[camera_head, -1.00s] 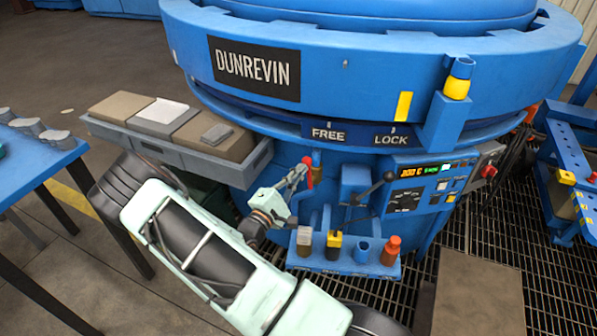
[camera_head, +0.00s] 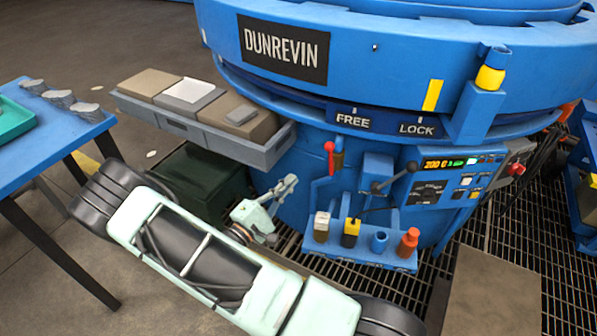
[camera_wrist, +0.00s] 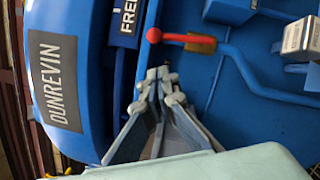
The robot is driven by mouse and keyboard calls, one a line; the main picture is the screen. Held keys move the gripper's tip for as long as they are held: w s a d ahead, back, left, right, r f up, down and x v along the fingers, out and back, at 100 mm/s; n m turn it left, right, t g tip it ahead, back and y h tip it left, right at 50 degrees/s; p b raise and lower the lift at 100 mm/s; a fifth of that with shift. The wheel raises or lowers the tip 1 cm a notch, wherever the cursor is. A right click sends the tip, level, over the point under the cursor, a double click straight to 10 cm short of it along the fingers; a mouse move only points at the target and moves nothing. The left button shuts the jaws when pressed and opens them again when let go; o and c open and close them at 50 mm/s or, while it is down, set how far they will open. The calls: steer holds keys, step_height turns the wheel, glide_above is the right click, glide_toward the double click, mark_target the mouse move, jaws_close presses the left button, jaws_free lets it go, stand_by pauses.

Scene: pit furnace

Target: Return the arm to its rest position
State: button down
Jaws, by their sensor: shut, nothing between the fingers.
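My gripper (camera_head: 289,183) is shut and empty at the end of my pale green arm, in front of the blue furnace (camera_head: 400,80). In the wrist view its fingertips (camera_wrist: 158,78) are together in front of the furnace's blue side. The red-knobbed lever (camera_head: 329,148) is right of and above my gripper in the head view, and apart from it. In the wrist view the red knob (camera_wrist: 154,36) shows just above the fingertips, with a brass-coloured piece (camera_wrist: 201,43) beside it.
A grey tray shelf (camera_head: 205,135) with flat blocks is left of the furnace. A blue rack (camera_head: 345,255) with several small items stands right of my gripper, below the control panel (camera_head: 455,180). A blue table (camera_head: 40,150) is at the left. Dark grating (camera_head: 510,270) covers the floor at right.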

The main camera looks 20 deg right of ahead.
steer(key=shift+s+a, duration=0.2)
steer(key=shift+a, duration=0.1)
